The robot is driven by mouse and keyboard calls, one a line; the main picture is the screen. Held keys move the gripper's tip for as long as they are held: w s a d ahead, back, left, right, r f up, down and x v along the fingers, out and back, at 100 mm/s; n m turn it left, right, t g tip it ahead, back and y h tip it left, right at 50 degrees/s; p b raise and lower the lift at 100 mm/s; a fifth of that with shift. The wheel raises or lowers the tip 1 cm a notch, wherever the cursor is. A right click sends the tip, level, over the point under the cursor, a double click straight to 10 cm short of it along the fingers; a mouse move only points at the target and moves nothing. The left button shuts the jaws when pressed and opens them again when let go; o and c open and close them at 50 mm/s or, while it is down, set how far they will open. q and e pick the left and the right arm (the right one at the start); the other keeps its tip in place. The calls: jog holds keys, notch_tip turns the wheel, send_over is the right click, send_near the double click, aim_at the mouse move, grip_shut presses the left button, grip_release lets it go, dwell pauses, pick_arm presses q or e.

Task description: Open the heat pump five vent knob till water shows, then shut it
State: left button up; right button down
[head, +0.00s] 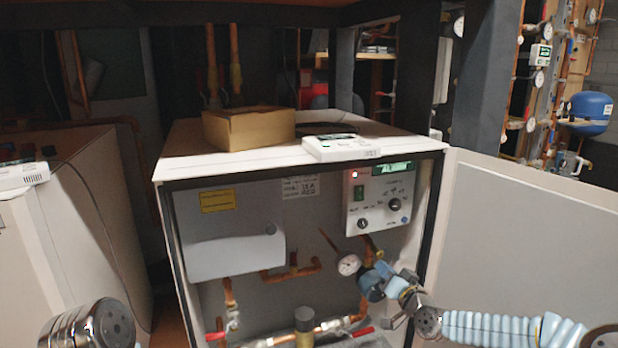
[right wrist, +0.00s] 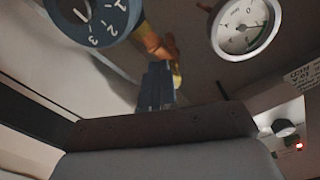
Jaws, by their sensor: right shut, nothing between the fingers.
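The open heat pump cabinet (head: 300,172) stands in the middle of the head view. Inside it, a blue pump (head: 371,286) sits on copper pipes beside a round gauge (head: 348,264). I cannot make out the vent knob for certain. My right gripper (head: 404,290) is inside the cabinet at the pump's right, shut and empty. In the right wrist view its narrow fingers (right wrist: 155,90) point at the pipework. The pump's numbered dial (right wrist: 92,18) is at upper left and the gauge (right wrist: 244,26) at upper right. No water is visible. My left gripper is out of view.
The cabinet door (head: 530,240) is swung open to the right. A control panel (head: 381,197) with a red light is at the upper right inside. Red-handled valves (head: 233,324) are low inside. A cardboard box (head: 248,128) and a white device (head: 341,147) lie on top.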

jog(key=shift+a+r, duration=1.1)
jog(key=shift+r, duration=0.05)
jog(key=shift+f, duration=0.1)
jog(key=s, duration=0.1)
jog(key=s+d+f, duration=0.1)
jog(key=s, duration=0.1)
jog(key=s+d, duration=0.1)
jog(key=s, duration=0.1)
jog(key=shift+s+f, duration=0.2)
jog(key=shift+f, duration=0.05)
